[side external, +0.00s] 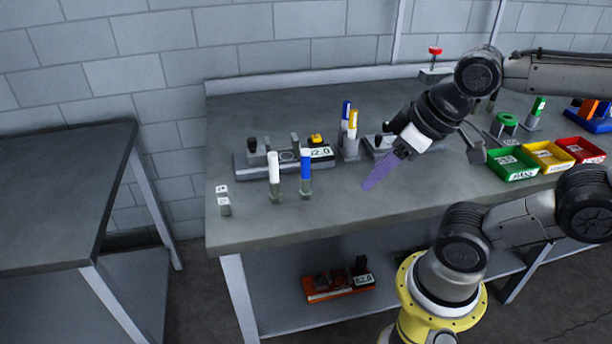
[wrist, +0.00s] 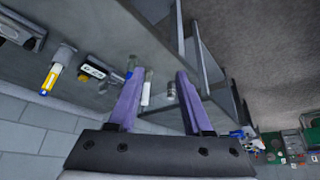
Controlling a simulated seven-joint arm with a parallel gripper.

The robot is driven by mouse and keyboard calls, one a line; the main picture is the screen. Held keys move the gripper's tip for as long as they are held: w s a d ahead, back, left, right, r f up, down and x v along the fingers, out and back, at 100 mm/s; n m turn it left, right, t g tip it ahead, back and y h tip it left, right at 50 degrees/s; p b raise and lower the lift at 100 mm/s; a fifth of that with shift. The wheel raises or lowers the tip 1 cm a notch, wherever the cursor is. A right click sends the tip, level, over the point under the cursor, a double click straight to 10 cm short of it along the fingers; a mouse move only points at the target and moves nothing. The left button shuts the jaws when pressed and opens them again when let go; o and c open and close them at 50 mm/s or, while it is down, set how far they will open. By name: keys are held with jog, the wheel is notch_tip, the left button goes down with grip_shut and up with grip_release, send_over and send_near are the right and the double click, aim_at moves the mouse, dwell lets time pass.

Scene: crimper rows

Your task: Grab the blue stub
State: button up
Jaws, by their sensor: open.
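A blue stub (side external: 306,164) stands upright in a grey holder near the bench's front, just right of a white stub (side external: 273,166). A bit of blue (wrist: 130,74) is partly hidden by the left finger.
A grey device marked 82.0 (side external: 242,164) lies behind the front stubs. Green (side external: 512,168), yellow (side external: 548,160) and red (side external: 583,152) bins stand at the right. The front middle of the bench (side external: 350,213) is clear.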

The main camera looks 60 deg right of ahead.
jog(key=shift+o, duration=1)
